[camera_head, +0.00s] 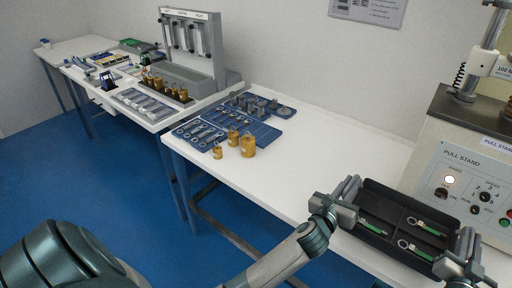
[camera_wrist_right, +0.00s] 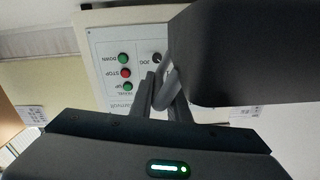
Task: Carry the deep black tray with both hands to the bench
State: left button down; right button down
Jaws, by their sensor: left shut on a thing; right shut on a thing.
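The deep black tray (camera_head: 388,203) is at the right of the head view, in front of the pull stand, with divided compartments. Several green-handled pieces with ring ends (camera_head: 424,222) lie in it. My left gripper (camera_head: 348,192) is shut on the tray's left end. My right gripper (camera_head: 466,246) is shut on its right end. In the right wrist view the tray's dark wall (camera_wrist_right: 245,60) fills the upper right, with my right fingers (camera_wrist_right: 166,98) at its edge. The white bench (camera_head: 310,140) shows behind and left of the tray; whether the tray touches it I cannot tell.
The pull stand (camera_head: 465,170) with buttons stands close behind the tray. Brass weights (camera_head: 248,145) and blue tool trays (camera_head: 205,134) sit on the bench's left part. The bench middle is clear. A second table (camera_head: 120,85) further left holds racks and tools.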

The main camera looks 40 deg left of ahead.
aim_at(295, 187)
jog(key=j, duration=1.75)
